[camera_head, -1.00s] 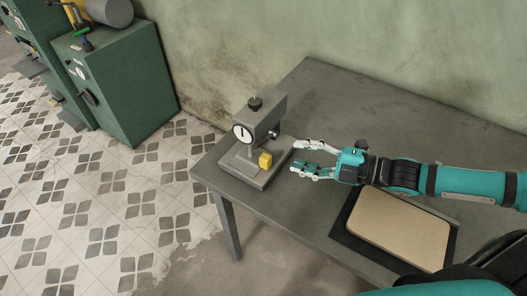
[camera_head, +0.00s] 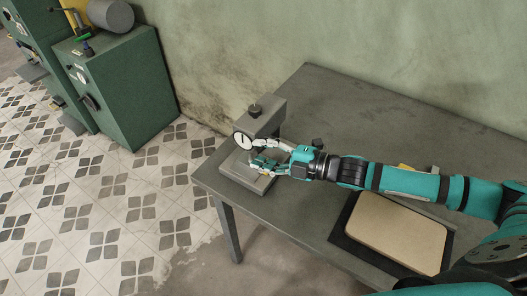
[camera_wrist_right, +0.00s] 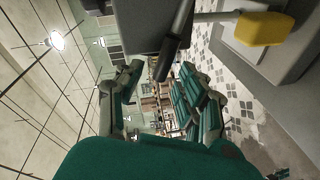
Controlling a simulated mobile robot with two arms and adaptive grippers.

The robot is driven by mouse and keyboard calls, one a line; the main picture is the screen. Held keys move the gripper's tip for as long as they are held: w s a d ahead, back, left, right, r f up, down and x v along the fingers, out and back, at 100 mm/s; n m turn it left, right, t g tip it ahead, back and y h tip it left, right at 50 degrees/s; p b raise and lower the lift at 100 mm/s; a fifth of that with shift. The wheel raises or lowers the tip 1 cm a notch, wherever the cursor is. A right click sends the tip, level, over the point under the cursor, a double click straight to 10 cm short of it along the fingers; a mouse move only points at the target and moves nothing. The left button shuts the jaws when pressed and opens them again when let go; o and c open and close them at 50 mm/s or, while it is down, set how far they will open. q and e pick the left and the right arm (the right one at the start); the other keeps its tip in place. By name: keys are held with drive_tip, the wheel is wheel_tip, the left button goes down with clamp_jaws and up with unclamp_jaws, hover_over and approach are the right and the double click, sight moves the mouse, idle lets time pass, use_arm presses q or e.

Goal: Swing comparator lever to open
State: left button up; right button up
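The grey comparator (camera_head: 268,117) stands at the left end of the table, its round white dial (camera_head: 242,141) facing front left. My right gripper (camera_head: 257,152) reaches in from the right, with its fingers in front of the comparator's column and over its base. In the right wrist view, the fingers of my right gripper (camera_wrist_right: 160,88) are spread apart with nothing held between them. My left gripper is out of view.
A tan board (camera_head: 397,232) lies on a dark mat (camera_head: 345,243) at the table's front right. Green machines (camera_head: 117,88) stand at the left on the tiled floor.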

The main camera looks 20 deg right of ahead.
drive_tip(key=shift+c, duration=0.9)
clamp_jaws()
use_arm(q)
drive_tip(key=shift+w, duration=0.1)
